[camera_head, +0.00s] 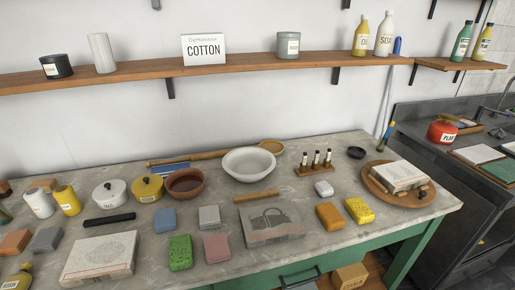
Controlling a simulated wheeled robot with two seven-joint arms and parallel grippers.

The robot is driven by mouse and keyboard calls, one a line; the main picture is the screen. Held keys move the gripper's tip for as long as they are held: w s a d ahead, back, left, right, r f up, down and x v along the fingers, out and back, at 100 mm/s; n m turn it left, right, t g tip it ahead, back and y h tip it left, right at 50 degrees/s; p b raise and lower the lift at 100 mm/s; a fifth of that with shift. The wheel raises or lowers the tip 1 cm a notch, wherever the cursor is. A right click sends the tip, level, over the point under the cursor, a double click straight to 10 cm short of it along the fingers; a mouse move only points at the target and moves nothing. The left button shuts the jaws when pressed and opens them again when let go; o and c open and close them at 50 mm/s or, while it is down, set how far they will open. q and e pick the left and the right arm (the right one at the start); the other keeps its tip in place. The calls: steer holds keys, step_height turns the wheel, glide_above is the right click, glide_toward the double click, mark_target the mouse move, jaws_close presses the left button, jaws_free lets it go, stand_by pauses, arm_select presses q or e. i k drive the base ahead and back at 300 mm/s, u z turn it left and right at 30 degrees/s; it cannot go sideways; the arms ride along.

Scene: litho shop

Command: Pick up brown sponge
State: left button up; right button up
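Several small sponge-like blocks lie on the grey stone worktop (300,200). An orange-brown block (330,217) lies at the right, just left of a yellow sponge (359,210). Another orange-brown block (15,243) lies at the far left, beside a dark grey block (46,239). A tan block (43,185) sits at the back left, partly hidden behind bottles. I cannot tell for sure which of these is the brown sponge. Neither of my grippers is in view.
Around the right orange-brown block are a printed stone slab (271,234), a white block (323,188) and a wooden round board (380,190). Green (180,252) and pink sponges (216,248) lie at front centre. A shelf (230,68) runs above.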

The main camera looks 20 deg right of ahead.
mark_target(332, 219)
steer(key=z, duration=0.2)
steer(key=k, duration=0.35)
steer(key=z, duration=0.85)
steer(key=i, duration=0.5)
steer(key=u, duration=1.4)
steer(key=i, duration=0.3)
steer(key=z, duration=0.35)
